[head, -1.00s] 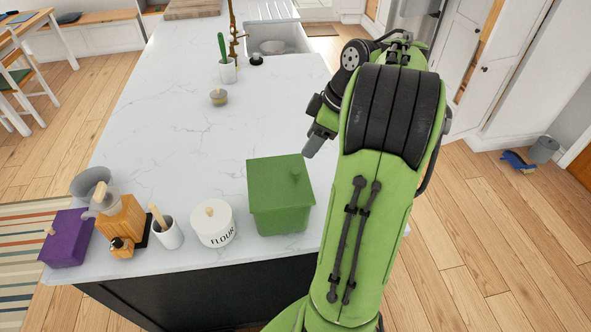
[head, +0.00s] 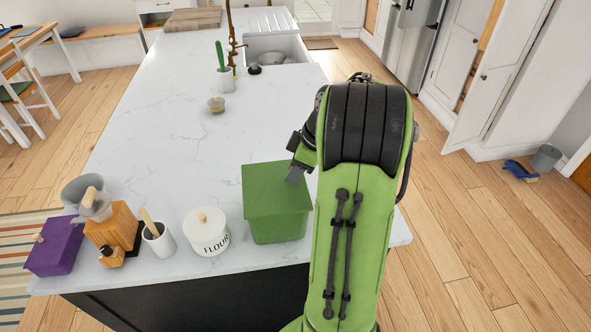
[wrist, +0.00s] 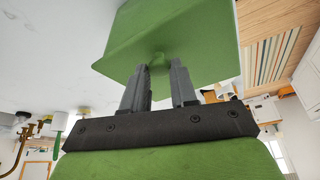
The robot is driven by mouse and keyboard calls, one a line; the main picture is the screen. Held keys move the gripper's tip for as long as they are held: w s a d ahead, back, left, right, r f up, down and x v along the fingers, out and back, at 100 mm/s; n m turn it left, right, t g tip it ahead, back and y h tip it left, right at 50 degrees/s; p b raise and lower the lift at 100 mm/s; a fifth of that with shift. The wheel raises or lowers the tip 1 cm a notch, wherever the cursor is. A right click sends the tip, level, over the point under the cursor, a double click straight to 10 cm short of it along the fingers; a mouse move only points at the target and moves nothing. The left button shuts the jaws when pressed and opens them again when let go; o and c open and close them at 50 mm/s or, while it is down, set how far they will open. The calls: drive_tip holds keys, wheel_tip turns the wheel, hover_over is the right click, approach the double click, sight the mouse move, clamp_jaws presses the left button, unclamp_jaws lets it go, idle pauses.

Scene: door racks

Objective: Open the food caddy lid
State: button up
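The food caddy is a green box (head: 277,222) with a flat green lid (head: 265,185), standing near the front edge of the white counter. The lid lies closed on the box. My gripper (head: 294,180) is over the right part of the lid.
A white flour jar (head: 207,232) stands just left of the caddy. Further left are a white pot (head: 159,241), a wooden block (head: 112,229) and a purple box (head: 55,248). The counter behind the caddy (head: 180,130) is mostly clear.

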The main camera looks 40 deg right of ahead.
clamp_jaws()
drive_tip(key=shift+r, duration=0.15)
